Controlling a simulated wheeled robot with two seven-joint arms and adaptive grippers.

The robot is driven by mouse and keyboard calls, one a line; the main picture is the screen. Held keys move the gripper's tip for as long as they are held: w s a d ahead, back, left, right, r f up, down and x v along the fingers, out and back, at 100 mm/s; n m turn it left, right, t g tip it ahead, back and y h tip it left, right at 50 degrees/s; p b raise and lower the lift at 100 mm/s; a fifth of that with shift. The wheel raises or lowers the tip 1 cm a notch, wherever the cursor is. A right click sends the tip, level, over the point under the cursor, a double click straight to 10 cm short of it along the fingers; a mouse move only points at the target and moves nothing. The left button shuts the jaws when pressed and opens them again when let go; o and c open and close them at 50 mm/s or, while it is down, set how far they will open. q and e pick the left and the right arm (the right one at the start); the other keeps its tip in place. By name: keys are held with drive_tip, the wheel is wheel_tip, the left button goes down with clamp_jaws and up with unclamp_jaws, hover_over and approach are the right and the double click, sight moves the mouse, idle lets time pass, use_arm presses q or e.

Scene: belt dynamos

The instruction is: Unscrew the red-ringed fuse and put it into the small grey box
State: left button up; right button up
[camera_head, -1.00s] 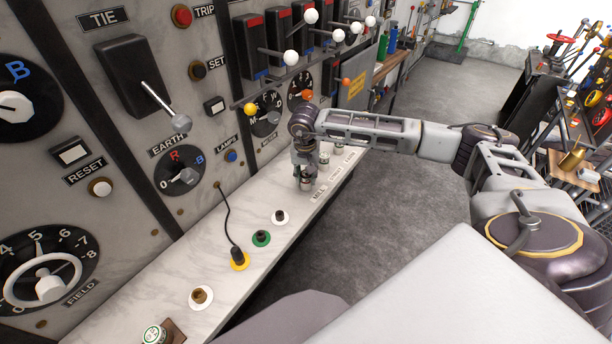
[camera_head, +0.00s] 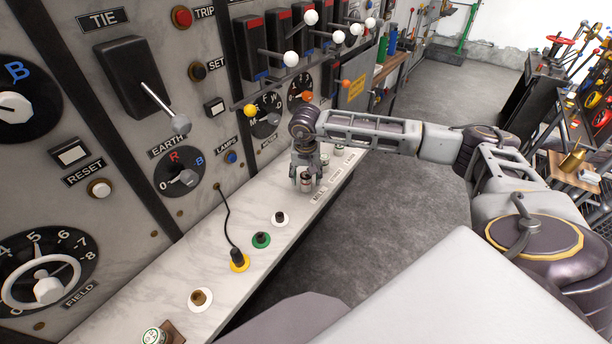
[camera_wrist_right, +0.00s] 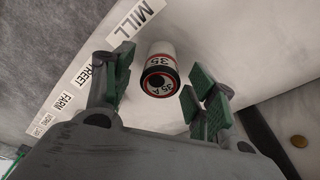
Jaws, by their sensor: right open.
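The red-ringed fuse (camera_wrist_right: 160,72) is a white cylinder with a red and black ring and "35 A" on its end, beside the MILL label in the right wrist view. In the head view the fuse (camera_head: 306,181) stands on the marble ledge, partly covered by my fingers. My right gripper (camera_head: 306,184) points down around it. Its green-padded fingers (camera_wrist_right: 158,92) are open, one on each side, with gaps to the fuse. My left gripper is not in view. I cannot make out a small grey box.
The switch panel (camera_head: 205,135) with levers and knobs rises behind. More fuses (camera_head: 338,150) stand just beyond the gripper.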

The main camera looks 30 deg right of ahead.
sight(306, 179)
wheel_tip(306, 179, up, 12)
drive_tip(key=s+a, duration=0.1)
drive_tip(key=shift+s, duration=0.2)
idle(0.4)
drive_tip(key=shift+f, duration=0.1)
idle(1.7)
drive_tip(key=shift+a, duration=0.1)
idle(0.7)
